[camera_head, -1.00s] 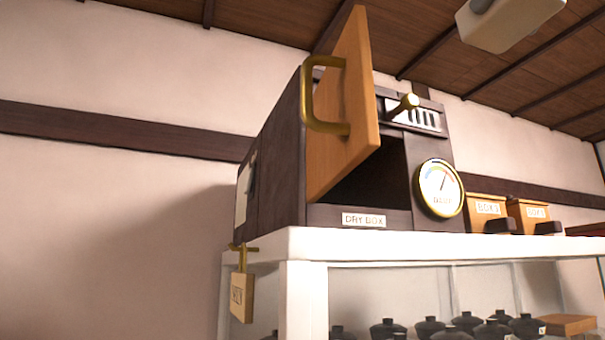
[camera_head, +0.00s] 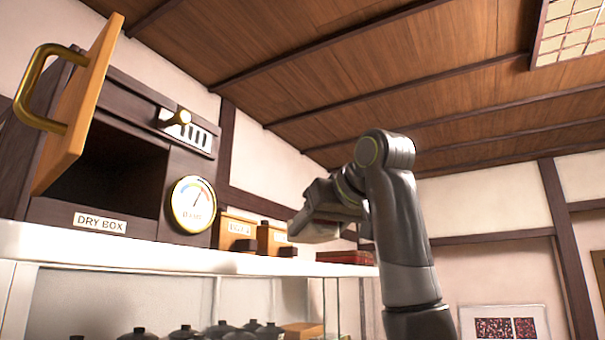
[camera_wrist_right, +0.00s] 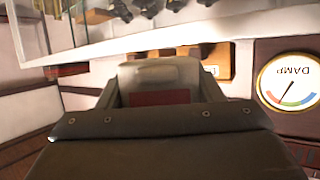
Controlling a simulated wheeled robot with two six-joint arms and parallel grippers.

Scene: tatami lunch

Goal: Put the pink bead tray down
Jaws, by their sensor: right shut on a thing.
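My right gripper (camera_head: 318,220) is raised in front of the shelf, at the right of the dry box. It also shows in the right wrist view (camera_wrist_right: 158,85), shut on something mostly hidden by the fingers. A dull red patch of it, the pink bead tray (camera_wrist_right: 160,97) as far as I can tell, shows between the fingers. No beads can be made out. The dry box (camera_head: 140,150) stands on the white shelf top (camera_head: 150,250) with its wooden door (camera_head: 85,110) swung open and a dark inside. My left gripper is out of view.
A round damp gauge (camera_head: 193,204) is on the dry box front. Two small wooden boxes (camera_head: 237,228) and a dark red flat box (camera_head: 345,257) stand along the shelf top. Lidded dark bowls (camera_head: 185,332) sit below. The open door juts toward me.

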